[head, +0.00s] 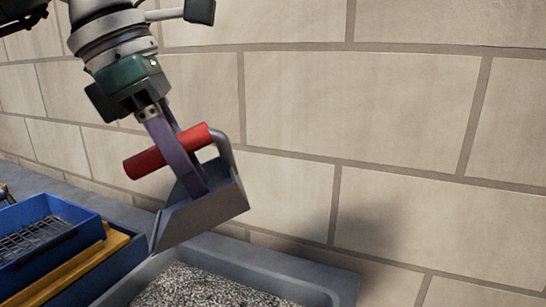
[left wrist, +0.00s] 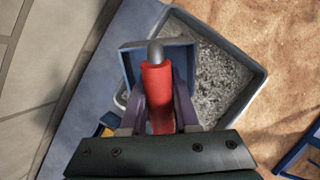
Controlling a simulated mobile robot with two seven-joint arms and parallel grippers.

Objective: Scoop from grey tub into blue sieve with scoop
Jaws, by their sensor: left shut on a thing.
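My left gripper (head: 180,160) is shut on the red handle of the scoop (head: 205,212). The scoop is a grey metal pan, held tilted above the left part of the grey tub (head: 300,272). Whether it holds any material cannot be seen. The tub holds grey-white gravel. In the left wrist view the red handle (left wrist: 158,95) lies between the fingers, with the tub (left wrist: 262,75) beyond the scoop. The blue sieve (head: 45,205), with a wire mesh inside, sits at the left of the head view. My right gripper is not in view.
A yellow-orange strip (head: 85,265) runs beside the sieve, between it and the tub. A block wall (head: 350,90) stands close behind the tub and the scoop. The left wrist view shows a sandy brown surface (left wrist: 285,30) and a blue frame (left wrist: 300,150) at the right.

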